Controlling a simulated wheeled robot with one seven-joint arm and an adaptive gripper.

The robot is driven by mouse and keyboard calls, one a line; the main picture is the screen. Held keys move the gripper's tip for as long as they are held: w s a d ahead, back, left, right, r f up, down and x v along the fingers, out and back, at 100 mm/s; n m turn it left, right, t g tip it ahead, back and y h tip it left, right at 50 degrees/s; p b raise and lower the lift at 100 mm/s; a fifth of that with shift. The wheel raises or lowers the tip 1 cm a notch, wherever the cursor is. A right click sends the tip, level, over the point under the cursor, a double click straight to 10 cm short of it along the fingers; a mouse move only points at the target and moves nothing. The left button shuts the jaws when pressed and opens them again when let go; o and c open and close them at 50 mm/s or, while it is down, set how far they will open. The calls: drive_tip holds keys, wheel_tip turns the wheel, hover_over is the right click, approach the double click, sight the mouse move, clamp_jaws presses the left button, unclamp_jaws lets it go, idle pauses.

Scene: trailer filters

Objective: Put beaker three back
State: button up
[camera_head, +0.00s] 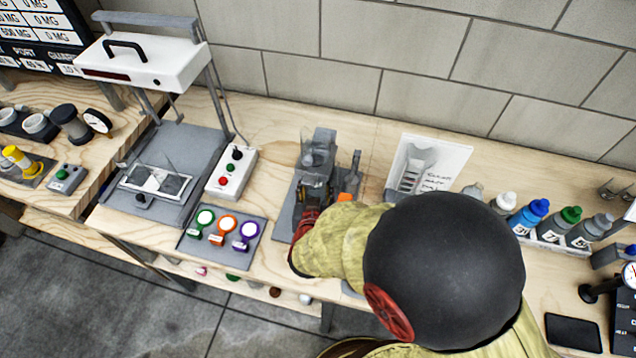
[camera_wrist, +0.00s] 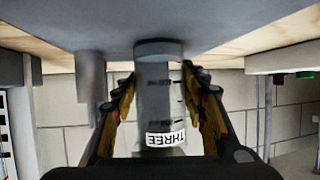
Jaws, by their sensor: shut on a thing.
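Beaker three (camera_wrist: 158,105) is a clear grey cylinder with dark marks and a white THREE label, inverted in the wrist view. My gripper (camera_wrist: 157,85) is shut on it, one yellow-and-black finger on each side. The beaker's far end meets or nearly meets a grey surface (camera_wrist: 215,30); I cannot tell whether it touches. In the head view, my gripper (camera_head: 313,190) is at a grey stand (camera_head: 284,215) on the bench. A clear vessel shape (camera_head: 317,150) shows there; my arm and the fingers hide much of the spot.
A control box with buttons (camera_head: 231,172) and a tray of coloured round pieces (camera_head: 186,251) lie left of the stand. Several capped bottles (camera_head: 528,217) stand to the right. The block wall (camera_head: 420,60) is close behind.

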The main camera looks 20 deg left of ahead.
drive_tip(key=shift+r, duration=0.1)
drive_tip(key=o, duration=1.5)
drive_tip(key=shift+c, duration=0.2)
drive_tip(key=shift+s+r, duration=0.1)
drive_tip(key=shift+s, duration=0.05)
drive_tip(key=p+v, duration=0.3)
drive_tip(key=v, duration=0.7)
drive_tip(key=shift+s+p, duration=0.1)
drive_tip(key=shift+p, duration=0.3)
drive_tip(key=shift+v, duration=0.8)
drive_tip(key=shift+s+d, duration=0.1)
